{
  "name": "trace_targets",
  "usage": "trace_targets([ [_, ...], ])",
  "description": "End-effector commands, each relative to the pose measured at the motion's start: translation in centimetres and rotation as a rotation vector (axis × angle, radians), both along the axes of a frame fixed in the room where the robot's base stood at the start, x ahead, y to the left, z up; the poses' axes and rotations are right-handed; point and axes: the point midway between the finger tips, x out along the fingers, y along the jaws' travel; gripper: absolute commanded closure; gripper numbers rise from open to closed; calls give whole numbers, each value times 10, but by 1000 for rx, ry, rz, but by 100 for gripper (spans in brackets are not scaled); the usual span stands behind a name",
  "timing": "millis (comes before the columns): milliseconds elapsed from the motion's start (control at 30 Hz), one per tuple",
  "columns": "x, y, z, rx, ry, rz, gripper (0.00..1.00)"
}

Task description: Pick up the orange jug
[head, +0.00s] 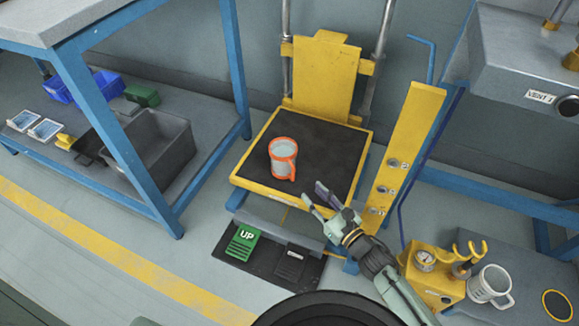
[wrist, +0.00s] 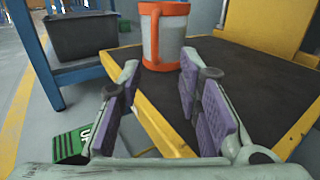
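The orange jug (head: 283,160) has a pale body with an orange rim, base and handle. It stands upright on the black top of the yellow-edged lift platform (head: 333,158), towards its front left. In the head view its handle points to the lower right. My gripper (head: 313,197) is at the platform's front edge, to the lower right of the jug and apart from it. In the wrist view the jug (wrist: 160,32) stands beyond my gripper (wrist: 158,85), with its handle facing the camera. The purple-padded fingers are spread, with nothing between them.
A green UP pedal (head: 243,243) is on the floor before the platform. A yellow post (head: 403,150) with knobs stands right of it. A grey-white mug (head: 490,284) and a yellow gauge box (head: 432,272) are at lower right. A grey bin (head: 150,145) sits on the left bench's shelf.

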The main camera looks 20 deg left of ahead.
Motion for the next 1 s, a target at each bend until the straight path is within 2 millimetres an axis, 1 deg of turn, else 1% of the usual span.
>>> trace_targets([
  [33,3,10,1,3,-1,6,68],
  [100,10,20,1,3,1,6,68],
  [233,20,34,0,2,2,3,68],
  [367,24,41,1,3,3,2,68],
  [433,26,48,1,4,4,3,68],
  [600,36,72,1,4,4,5,68],
  [700,44,81,1,2,3,3,68],
  [800,47,86,2,3,4,2,68],
  [1000,47,86,2,3,4,1,68],
])
